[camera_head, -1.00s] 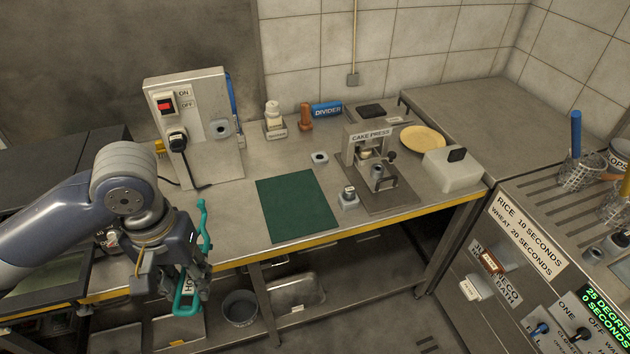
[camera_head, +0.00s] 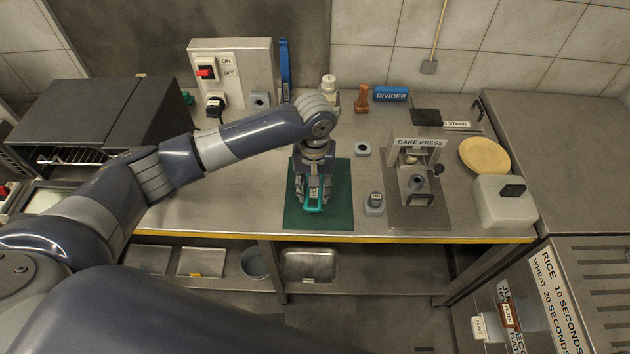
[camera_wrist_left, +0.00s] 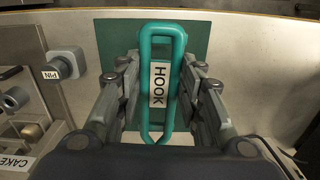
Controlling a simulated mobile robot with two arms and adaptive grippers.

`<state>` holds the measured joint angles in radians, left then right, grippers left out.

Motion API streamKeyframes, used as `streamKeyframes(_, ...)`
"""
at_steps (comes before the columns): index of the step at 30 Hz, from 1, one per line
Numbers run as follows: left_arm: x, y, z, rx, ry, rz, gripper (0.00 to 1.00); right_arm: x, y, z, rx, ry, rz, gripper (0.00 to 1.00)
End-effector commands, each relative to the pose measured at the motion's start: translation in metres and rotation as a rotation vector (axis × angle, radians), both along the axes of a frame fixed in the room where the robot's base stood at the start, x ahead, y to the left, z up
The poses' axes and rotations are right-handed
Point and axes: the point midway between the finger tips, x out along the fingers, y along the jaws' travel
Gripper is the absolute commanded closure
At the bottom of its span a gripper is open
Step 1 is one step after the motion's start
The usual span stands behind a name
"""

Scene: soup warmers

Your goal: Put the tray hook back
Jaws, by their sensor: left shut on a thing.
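The teal tray hook (camera_head: 314,196), with a white label, is in my left gripper (camera_head: 314,190) over the green mat (camera_head: 336,213). In the left wrist view the hook (camera_wrist_left: 177,60) is a long teal loop with a label reading HOOK. The gripper fingers (camera_wrist_left: 160,95) close on it from both sides. The green mat (camera_wrist_left: 115,45) lies behind it. I cannot tell whether the hook touches the mat. My right gripper is not in view.
The cake press (camera_head: 418,165) stands right of the mat, with a small grey pin block (camera_head: 374,203) between them. A switch panel (camera_head: 245,75) is at the back left, a blue DIVIDER piece (camera_head: 391,94) at the back. The table's yellow front edge (camera_head: 400,239) is close to the mat.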

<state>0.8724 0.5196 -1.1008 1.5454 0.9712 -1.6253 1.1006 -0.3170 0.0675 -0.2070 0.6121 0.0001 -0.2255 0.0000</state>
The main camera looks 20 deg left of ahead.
Motion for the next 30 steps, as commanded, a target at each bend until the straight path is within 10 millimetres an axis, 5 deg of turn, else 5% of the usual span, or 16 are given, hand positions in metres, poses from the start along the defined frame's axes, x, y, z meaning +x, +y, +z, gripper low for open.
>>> streamKeyframes(5,0.004,0.0,-0.006,-0.002,0.0,0.004,1.0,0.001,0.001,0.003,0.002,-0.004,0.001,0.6)
streamKeyframes(14,0.004,0.0,-0.005,-0.002,0.0,0.004,1.0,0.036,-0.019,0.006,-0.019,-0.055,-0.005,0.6)
streamKeyframes(22,0.003,-0.001,-0.003,-0.001,0.0,0.004,1.0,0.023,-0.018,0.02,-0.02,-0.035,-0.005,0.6)
streamKeyframes(30,0.003,-0.001,-0.026,0.0,0.0,0.004,1.0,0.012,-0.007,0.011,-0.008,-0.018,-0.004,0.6)
